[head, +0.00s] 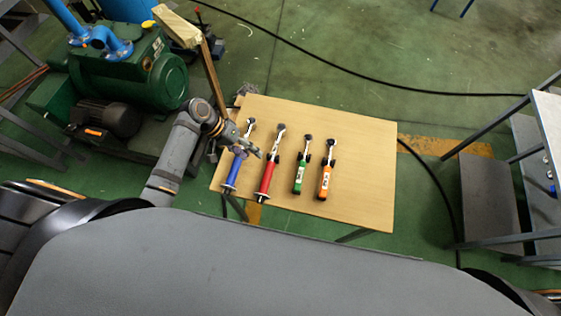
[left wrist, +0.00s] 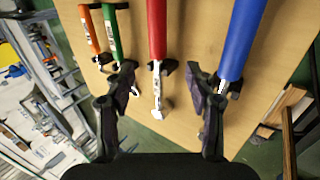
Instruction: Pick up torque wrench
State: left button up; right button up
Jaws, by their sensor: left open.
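Several torque wrenches lie side by side on a light wooden table (head: 350,190): blue (head: 232,173), red (head: 267,178), green (head: 299,178) and orange (head: 325,182). My left gripper (head: 252,150) is open above the table's left side, near the blue and red wrenches, and covers part of the blue one. In the left wrist view, the red wrench (left wrist: 157,35) lies between the spread fingers of my left gripper (left wrist: 162,72). The blue wrench (left wrist: 242,38) is beside the right finger; the green (left wrist: 111,32) and orange (left wrist: 89,30) wrenches are to the left. My right gripper is out of view.
A green pump (head: 125,80) stands left of the table, and a wooden post (head: 213,75) rises near the table's back left corner. A metal rack (head: 500,195) stands to the right. The table's right part is bare. A black cable (head: 350,68) crosses the floor behind.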

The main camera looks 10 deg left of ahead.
aim_at(268, 166)
pick_arm(q)
jog(key=x, duration=0.4)
jog(key=shift+a+f+p, duration=0.15)
jog(key=shift+a+p, duration=0.1)
jog(key=shift+p, duration=0.05)
jog(key=shift+d+f, duration=0.4)
jog(key=shift+d, duration=0.2)
jog(key=p+x, duration=0.1)
jog(key=x, duration=0.3)
jog(key=shift+d, duration=0.15)
jog(key=shift+d+f, duration=0.25)
grip_shut()
pick_arm(e)
jog(key=shift+a+r, duration=0.3)
jog(key=shift+r, duration=0.25)
jog(key=shift+a+r, duration=0.25)
jog(key=shift+r, duration=0.25)
pick_arm(q)
jog(key=shift+w+r, duration=0.1)
